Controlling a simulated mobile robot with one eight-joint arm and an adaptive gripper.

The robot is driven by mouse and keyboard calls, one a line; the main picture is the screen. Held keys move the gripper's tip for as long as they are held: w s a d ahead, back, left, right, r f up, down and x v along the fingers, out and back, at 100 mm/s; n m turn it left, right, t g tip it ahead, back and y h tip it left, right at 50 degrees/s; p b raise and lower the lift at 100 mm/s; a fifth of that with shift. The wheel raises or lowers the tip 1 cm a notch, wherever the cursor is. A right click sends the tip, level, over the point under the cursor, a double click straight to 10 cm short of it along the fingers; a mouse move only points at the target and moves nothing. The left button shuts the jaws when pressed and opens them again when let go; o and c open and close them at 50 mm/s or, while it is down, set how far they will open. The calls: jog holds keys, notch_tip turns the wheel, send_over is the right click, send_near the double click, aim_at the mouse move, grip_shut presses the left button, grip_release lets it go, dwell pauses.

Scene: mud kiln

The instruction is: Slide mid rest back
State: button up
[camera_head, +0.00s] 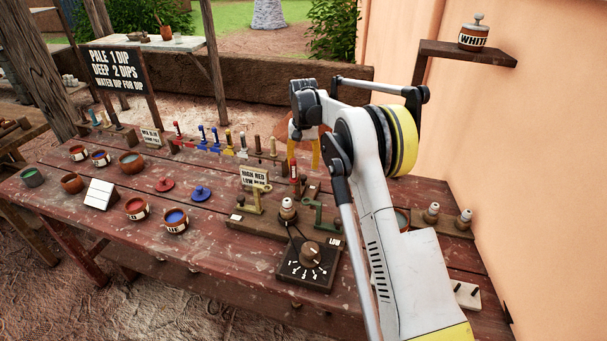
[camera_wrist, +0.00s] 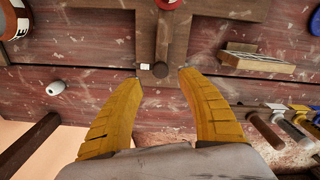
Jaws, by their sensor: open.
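My gripper (camera_head: 303,162) hangs over the back middle of the red table, its yellow fingers apart and pointing down. In the wrist view the open fingers (camera_wrist: 160,76) have nothing between their tips. Just beyond them is a dark wooden piece (camera_wrist: 145,28) with a round wooden peg (camera_wrist: 163,36) and a small white tag (camera_wrist: 145,67). This looks like the mid rest, but I cannot read a label. A red-topped item (camera_wrist: 168,4) shows at its far end. In the head view a red item (camera_head: 294,173) stands below the fingers; my arm partly hides that area.
Several coloured-handled tools (camera_head: 228,143) line the back left. A wall rises at right.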

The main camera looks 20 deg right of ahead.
notch_tip(320, 180, up, 7)
jog(key=shift+r, duration=0.2)
dwell(0.4)
jog(key=s+a+r+n+t, duration=0.1)
jog(key=s+a+r+t, duration=0.1)
jog(key=s+r, duration=0.6)
jog(key=s+a+r+n+t, duration=0.1)
jog(key=s+a+r, duration=0.2)
jog(key=s+r, duration=0.55)
jog(key=s+a+f+n+t, duration=0.1)
jog(key=s+f, duration=0.4)
jog(key=s, duration=0.7)
jog(key=s+a+f+n+t, duration=0.1)
jog(key=s+f+t, duration=0.2)
jog(key=s, duration=0.9)
jog(key=shift+s+a+f, duration=0.35)
jog(key=shift+a+f, duration=0.05)
jog(key=shift+f, duration=0.55)
